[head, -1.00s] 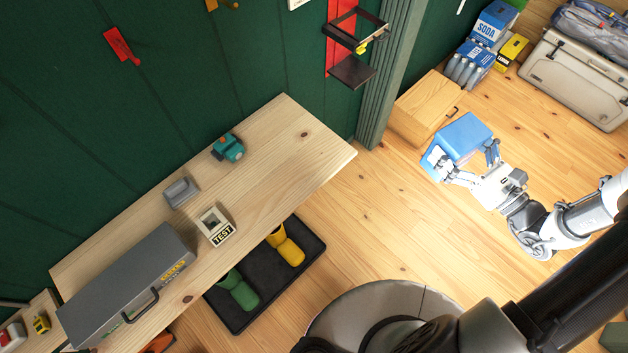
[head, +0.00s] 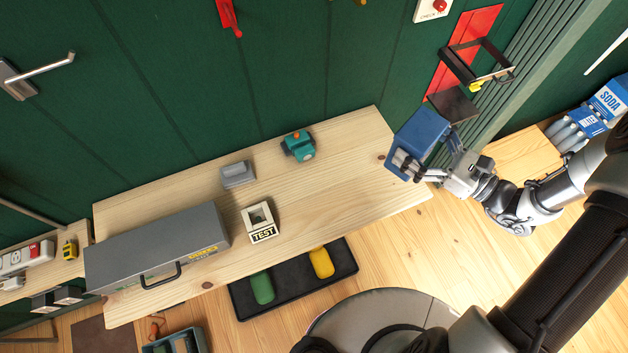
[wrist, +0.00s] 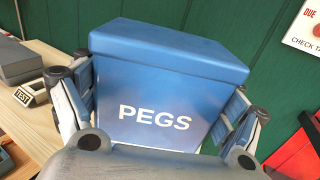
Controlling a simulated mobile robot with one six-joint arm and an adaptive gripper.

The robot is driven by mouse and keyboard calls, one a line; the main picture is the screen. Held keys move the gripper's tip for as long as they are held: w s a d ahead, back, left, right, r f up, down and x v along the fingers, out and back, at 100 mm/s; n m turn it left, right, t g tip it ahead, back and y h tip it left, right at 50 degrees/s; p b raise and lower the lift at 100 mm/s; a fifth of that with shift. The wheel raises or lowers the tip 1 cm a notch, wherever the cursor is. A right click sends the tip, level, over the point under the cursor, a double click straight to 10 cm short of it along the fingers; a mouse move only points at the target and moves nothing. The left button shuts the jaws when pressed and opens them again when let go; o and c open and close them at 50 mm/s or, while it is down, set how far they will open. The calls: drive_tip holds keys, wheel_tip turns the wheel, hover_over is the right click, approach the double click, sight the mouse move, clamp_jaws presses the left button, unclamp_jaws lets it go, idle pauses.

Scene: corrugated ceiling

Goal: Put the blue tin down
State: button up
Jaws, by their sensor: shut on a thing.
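The blue tin (head: 421,132) is a box-shaped tin at the right end of the wooden bench. My gripper (head: 427,170) is shut on it, with fingers on two opposite sides. In the wrist view the blue tin (wrist: 160,85) fills the middle, and its near face reads "PEGS". My gripper's fingers (wrist: 158,110) show at its left and right sides. The tin looks upright or slightly tilted. Its underside is hidden, so I cannot tell whether it touches the bench.
The wooden bench (head: 350,160) holds a grey toolbox (head: 160,245), a "TEST" block (head: 259,222), a grey item (head: 237,174) and a teal item (head: 298,145). Its right part is mostly clear.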

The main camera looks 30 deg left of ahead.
drive_tip(key=s+a+r+n+g+p, duration=0.1)
drive_tip(key=s+a+r+n+g, duration=0.15)
drive_tip(key=a, duration=0.35)
drive_tip(key=s+a+r+n+g+p, duration=0.2)
drive_tip(key=s+a+g, duration=0.2)
drive_tip(key=a, duration=0.1)
drive_tip(key=shift+m+t+y, duration=0.25)
drive_tip(key=shift+m+y, duration=0.05)
drive_tip(key=shift+m, duration=0.05)
wheel_tip(320, 180, down, 20)
drive_tip(key=b, duration=0.4)
drive_tip(key=shift+w, duration=0.15)
drive_tip(key=shift+f+b, duration=0.15)
drive_tip(key=shift+b, duration=0.2)
drive_tip(key=o, duration=1.9)
drive_tip(key=shift+d, duration=0.1)
